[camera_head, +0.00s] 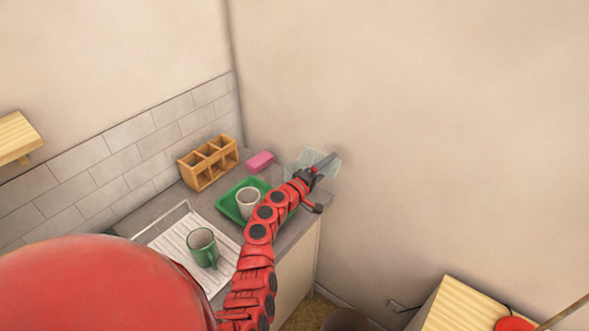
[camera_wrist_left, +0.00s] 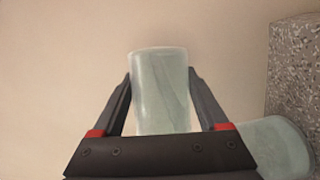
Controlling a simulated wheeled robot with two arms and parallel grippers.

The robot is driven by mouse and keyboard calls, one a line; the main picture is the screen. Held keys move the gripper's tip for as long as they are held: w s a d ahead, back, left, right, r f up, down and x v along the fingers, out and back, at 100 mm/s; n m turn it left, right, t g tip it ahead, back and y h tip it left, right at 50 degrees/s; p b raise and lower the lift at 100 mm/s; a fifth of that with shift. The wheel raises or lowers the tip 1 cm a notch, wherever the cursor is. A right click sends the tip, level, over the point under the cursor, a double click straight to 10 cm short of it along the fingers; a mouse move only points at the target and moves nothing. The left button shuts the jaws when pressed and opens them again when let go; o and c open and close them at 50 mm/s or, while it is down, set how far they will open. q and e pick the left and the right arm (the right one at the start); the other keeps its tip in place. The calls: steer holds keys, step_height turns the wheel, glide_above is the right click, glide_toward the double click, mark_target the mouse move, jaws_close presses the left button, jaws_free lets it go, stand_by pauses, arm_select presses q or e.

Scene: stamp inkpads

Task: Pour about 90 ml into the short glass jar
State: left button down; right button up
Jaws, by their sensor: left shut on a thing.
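My left gripper (camera_head: 322,163) is over the far right end of the counter, close to the wall. In the left wrist view its fingers (camera_wrist_left: 160,100) are shut on a pale, see-through glass vessel (camera_wrist_left: 160,75). A second pale glass vessel (camera_wrist_left: 275,146) shows at the lower right of that view, beside a speckled surface. In the head view pale glass (camera_head: 298,158) shows around the gripper, and the two vessels blend together. I cannot tell which is the short glass jar, nor see any liquid level or stream. My right gripper is not in view.
A green tray (camera_head: 226,206) holds a whitish cup (camera_head: 249,203). A green mug (camera_head: 202,247) stands on a white ridged drainer (camera_head: 168,243). A wooden divided box (camera_head: 208,163) and a pink block (camera_head: 260,162) are at the back. The wall is close behind the gripper.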

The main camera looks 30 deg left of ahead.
arm_select(q)
steer(key=shift+r+n+b, duration=0.3)
steer(key=shift+r+n, duration=0.1)
steer(key=shift+n, duration=0.1)
stand_by(0.4)
steer(key=d+m+p, duration=0.1)
steer(key=m+p, duration=0.1)
steer(key=p, duration=0.1)
steer(key=shift+w+d+f, duration=0.2)
steer(key=shift+d+f, duration=0.1)
steer(key=shift+d, duration=0.05)
step_height(320, 180, down, 4)
steer(key=m+b, duration=0.1)
steer(key=m+g+b, duration=0.1)
steer(key=b, duration=0.1)
steer(key=shift+a+r+y, duration=0.15)
steer(key=shift+r+y, duration=0.1)
steer(key=shift+y, duration=0.05)
steer(key=shift+s+a+m, duration=0.1)
steer(key=shift+a+m, duration=0.1)
steer(key=shift+m, duration=0.1)
steer(key=shift+a+f+m+g, duration=0.1)
steer(key=shift+f+m+g, duration=0.2)
steer(key=shift+m+g, duration=0.1)
steer(key=shift+a+r, duration=0.1)
steer(key=shift+r, duration=0.05)
steer(key=shift+m, duration=0.3)
